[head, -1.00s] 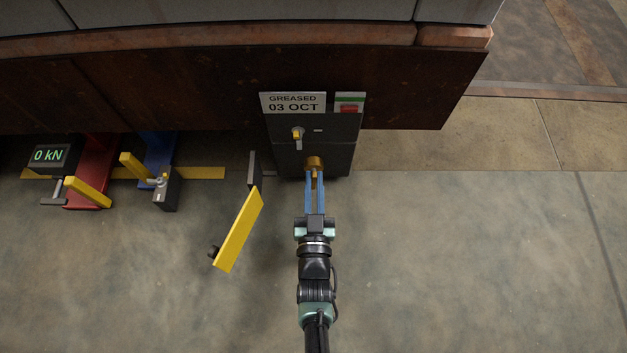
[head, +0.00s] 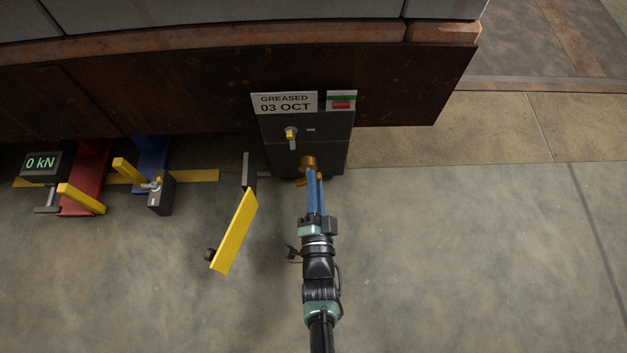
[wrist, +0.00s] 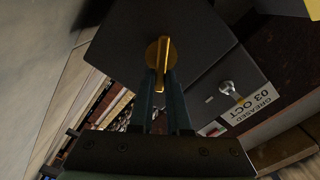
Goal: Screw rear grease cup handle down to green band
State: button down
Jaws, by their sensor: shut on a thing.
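The brass grease cup (head: 307,161) sticks out of the lower front of a dark grey box (head: 322,130). Its bar handle (head: 300,183) crosses the cup's outer end and shows full length in the wrist view (wrist: 164,50). My gripper (head: 315,175) has its blue fingers shut on the handle, one on each side of the bar, as the wrist view (wrist: 161,80) shows. A small plate with a green stripe above a red patch (head: 341,101) is at the top right of the box. I cannot make out a green band on the cup itself.
A sign reading "GREASED 03 OCT" (head: 285,104) and a small lever with a yellow tip (head: 290,134) are above the cup. A yellow panel (head: 235,232) stands close left of my arm. Farther left is a "0 kN" display (head: 41,163). The floor to the right is clear.

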jog(key=m, duration=0.2)
jog(key=f+m, duration=0.1)
jog(key=m, duration=0.2)
jog(key=shift+d+m, duration=0.1)
jog(key=shift+m, duration=0.2)
jog(key=m, duration=0.5)
jog(key=shift+f, duration=0.35)
jog(key=shift+m, duration=0.4)
jog(key=c, duration=0.9)
grip_release()
jog(key=s+p, duration=0.5)
jog(key=s, duration=0.8)
